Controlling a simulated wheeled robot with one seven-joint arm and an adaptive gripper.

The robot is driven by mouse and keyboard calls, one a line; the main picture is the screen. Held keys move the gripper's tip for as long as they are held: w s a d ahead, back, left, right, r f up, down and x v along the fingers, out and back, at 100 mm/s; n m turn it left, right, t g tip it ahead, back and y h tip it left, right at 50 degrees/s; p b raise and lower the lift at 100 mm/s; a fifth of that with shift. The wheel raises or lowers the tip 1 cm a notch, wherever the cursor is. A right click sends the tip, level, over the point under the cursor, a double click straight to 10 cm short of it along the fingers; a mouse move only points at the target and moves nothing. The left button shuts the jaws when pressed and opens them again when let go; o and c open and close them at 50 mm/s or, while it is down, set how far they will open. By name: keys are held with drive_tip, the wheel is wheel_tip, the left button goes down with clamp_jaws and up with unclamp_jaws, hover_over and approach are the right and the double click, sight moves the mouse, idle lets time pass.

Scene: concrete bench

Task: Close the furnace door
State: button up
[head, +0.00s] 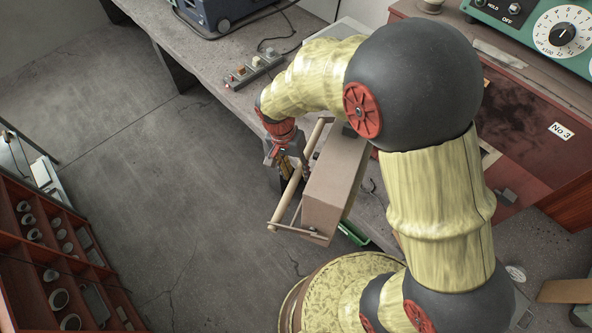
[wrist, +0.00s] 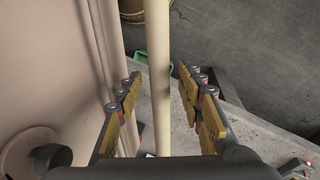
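The furnace door (head: 333,190) is a thick beige slab standing swung open, out from the dark red furnace (head: 525,150) marked No 3. My arm hides its hinge side and much of the opening. A pale round handle bar (head: 290,196) runs along the door's outer side on metal brackets. My gripper (head: 284,163) is at the far part of this bar. In the wrist view, the open fingers (wrist: 160,80) stand on either side of the bar (wrist: 158,40), with visible gaps. The door face (wrist: 60,50) fills the left of that view.
A grey bench (head: 205,62) carries a switch strip (head: 253,70) and a dark blue device (head: 222,10). A green control panel (head: 540,35) sits above the furnace. A red shelf with cups (head: 45,262) stands at lower left. The floor (head: 165,190) left of the door is clear.

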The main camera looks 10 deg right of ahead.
drive_tip(key=shift+c, duration=0.4)
clamp_jaws()
idle(0.4)
